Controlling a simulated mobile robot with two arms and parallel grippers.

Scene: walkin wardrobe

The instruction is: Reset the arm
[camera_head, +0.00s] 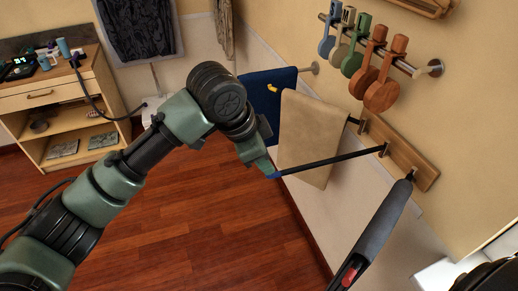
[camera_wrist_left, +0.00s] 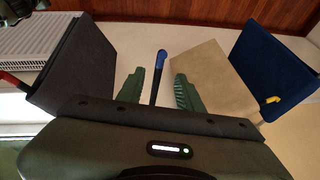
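A bare dark swing arm (camera_head: 325,162) with a blue tip (camera_head: 274,175) sticks out from a wooden wall plate (camera_head: 400,152). My left gripper (camera_head: 268,168) is at its blue-tipped end. In the left wrist view, the green fingers of my left gripper (camera_wrist_left: 158,82) are open, with the blue-tipped arm (camera_wrist_left: 156,80) between them and visible gaps on both sides. Beside it hang a beige towel (camera_head: 312,135), a navy towel (camera_head: 262,98) by a yellow tip, and a dark grey towel (camera_head: 385,222) by a red tip.
Wooden-handled and coloured paddle-like things, such as the brown one (camera_head: 382,95), hang from a wall rail above. A wooden cabinet (camera_head: 60,95) stands at the far left. A white radiator (camera_wrist_left: 35,35) shows in the wrist view. The wooden floor (camera_head: 200,225) is clear.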

